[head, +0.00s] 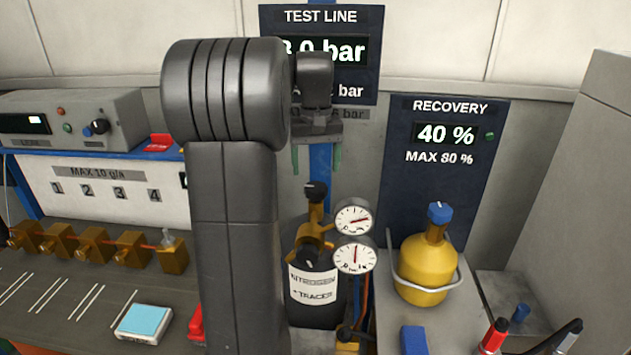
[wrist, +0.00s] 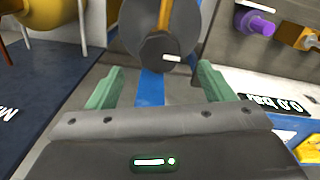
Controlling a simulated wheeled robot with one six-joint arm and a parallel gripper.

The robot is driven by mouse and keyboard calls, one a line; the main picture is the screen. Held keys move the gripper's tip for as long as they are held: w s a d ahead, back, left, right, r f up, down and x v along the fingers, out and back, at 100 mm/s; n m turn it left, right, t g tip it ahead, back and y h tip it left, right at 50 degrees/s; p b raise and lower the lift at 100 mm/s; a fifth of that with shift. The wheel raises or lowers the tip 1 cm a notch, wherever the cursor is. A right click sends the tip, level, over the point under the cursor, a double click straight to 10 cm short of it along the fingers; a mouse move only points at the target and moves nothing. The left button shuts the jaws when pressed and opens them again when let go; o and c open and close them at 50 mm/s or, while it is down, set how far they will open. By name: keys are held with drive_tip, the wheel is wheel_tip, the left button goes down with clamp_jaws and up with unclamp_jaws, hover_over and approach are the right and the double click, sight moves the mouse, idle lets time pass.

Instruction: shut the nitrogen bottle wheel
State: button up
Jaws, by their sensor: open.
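The dark nitrogen bottle (head: 314,308), labelled "NITROGEN + TRACER", stands upright behind my arm. Its black wheel (head: 316,191) sits on the brass valve at the top. My gripper (head: 317,160) is above the wheel, with its two green fingers pointing down, apart and empty. In the wrist view a dark round wheel (wrist: 160,48) with a white mark shows just beyond the gap of my gripper (wrist: 159,75). I see no finger touching it.
A yellow recovery bottle (head: 427,268) with a blue cap stands to the right. A row of brass valves (head: 93,247) is at the left. The test line panel (head: 368,55) is behind my gripper.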

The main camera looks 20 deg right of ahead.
sight(316, 187)
drive_tip(key=shift+f, duration=2.6)
drive_tip(key=c, duration=1)
